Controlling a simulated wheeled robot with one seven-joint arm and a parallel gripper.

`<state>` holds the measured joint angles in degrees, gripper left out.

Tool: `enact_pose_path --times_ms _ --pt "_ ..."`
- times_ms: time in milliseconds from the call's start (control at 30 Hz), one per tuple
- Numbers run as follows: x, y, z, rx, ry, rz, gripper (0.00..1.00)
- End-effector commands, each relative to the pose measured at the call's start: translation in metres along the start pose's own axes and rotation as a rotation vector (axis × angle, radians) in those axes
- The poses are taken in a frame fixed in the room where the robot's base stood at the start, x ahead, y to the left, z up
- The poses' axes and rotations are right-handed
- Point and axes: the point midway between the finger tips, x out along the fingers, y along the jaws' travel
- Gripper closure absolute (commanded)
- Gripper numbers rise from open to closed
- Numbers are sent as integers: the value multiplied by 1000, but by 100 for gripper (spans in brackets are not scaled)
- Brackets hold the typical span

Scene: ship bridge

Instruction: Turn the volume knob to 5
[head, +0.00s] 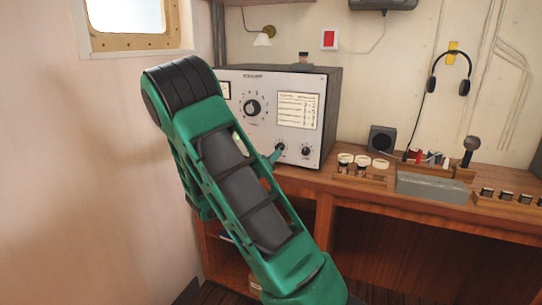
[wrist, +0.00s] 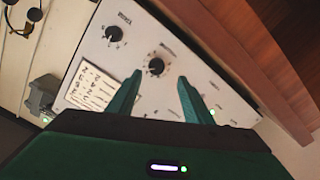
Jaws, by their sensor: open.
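A pale radio panel (head: 270,125) stands on the wooden desk. It carries two small black knobs low on its face. The left small knob (head: 280,147) also shows in the wrist view (wrist: 156,66), just ahead of and between my fingertips. The right small knob (head: 306,151) also shows in the wrist view (wrist: 113,33). I cannot read which label says volume, nor the pointer settings. My gripper (wrist: 160,80) is open, its two green fingers on either side of the left small knob's line; contact is unclear. In the head view it (head: 276,156) is partly hidden by my arm.
A large dial (head: 253,107) and a printed card (head: 297,110) are higher on the panel. A speaker (head: 382,139), round-topped jars (head: 361,161) and a grey tray (head: 432,186) stand to the right on the desk. Headphones (head: 451,72) hang on the wall.

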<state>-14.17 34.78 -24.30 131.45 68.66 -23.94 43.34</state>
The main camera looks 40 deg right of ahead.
Motion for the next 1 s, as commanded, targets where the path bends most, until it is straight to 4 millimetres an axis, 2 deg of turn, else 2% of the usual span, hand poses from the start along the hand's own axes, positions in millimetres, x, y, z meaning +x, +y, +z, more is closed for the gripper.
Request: enact_pose_path --times_ms 100,300,733,867,1000 --pt "-20 -2 0 -2 1 -4 54" --pt "-36 -2 0 -1 0 -3 54" --pt "-38 1 2 4 -11 2 55" --pt "-34 20 17 26 -93 27 55" --pt "-36 56 53 65 -286 55 55"
